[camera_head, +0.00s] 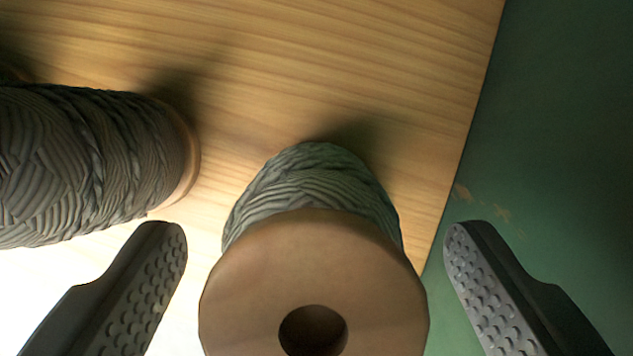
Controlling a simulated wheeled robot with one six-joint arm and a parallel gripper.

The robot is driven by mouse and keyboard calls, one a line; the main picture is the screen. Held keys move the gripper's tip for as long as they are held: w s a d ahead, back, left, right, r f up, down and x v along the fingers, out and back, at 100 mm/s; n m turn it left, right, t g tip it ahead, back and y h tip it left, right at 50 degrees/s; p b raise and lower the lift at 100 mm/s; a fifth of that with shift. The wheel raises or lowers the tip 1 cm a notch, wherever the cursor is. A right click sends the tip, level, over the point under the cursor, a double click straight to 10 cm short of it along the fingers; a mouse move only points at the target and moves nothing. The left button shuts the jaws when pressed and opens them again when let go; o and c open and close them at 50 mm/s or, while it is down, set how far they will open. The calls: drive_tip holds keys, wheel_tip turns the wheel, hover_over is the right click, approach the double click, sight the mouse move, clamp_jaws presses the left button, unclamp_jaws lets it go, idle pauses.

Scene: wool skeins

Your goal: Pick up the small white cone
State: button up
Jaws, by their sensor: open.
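No small white cone shows in this view. A spool of grey-green wool (315,180) stands on the wooden surface at the lower middle, its brown round end with a dark hole facing me. My gripper (315,240) is open, with one finger to the left of this spool and one to the right. Gaps show between both fingers and the spool, and nothing is held. The lower part of the spool's end is cut off by the picture's bottom edge.
A darker grey wool spool (85,165) is at the left, close to my left finger. The wooden surface (330,60) is clear at the top. Its right edge slants down beside a green area (570,130). The lower left is glaring white.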

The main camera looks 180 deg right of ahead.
drive_tip(key=shift+c, duration=0.5)
drive_tip(key=c, duration=1.4)
drive_tip(key=shift+r, duration=0.1)
